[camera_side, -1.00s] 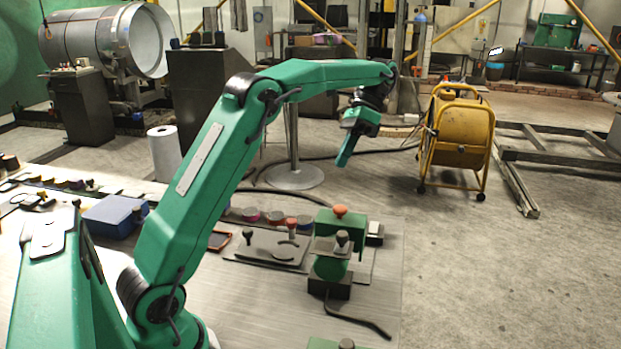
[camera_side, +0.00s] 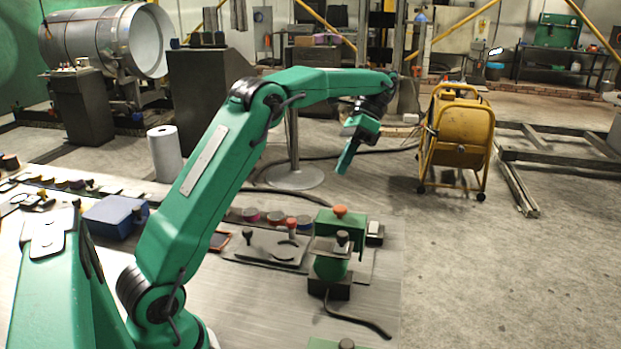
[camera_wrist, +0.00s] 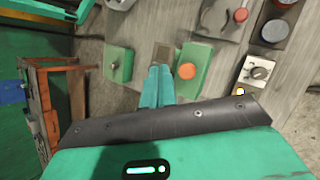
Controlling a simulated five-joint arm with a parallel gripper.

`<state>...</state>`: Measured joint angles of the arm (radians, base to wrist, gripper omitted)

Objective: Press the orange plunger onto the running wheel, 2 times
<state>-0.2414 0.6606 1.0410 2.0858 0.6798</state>
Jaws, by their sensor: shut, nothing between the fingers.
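The orange plunger (camera_side: 340,210) is a round orange cap on top of a green block (camera_side: 325,222) on the metal table. The orange cap also shows in the wrist view (camera_wrist: 187,71), just right of my fingertips. My gripper (camera_side: 344,168) is shut and empty, pointing down, well above the block and clear of it. Its green fingers also show in the wrist view (camera_wrist: 158,72), close together. I cannot make out a running wheel in either view. A green unit with a dark knob (camera_side: 342,238) stands in front of the block.
A grey plate with knobs (camera_side: 270,248) lies left of the block. A small device with a white top (camera_side: 375,232) stands right of it, and a black cable (camera_side: 355,321) lies in front. A blue box (camera_side: 112,215) sits further left. The air around my gripper is free.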

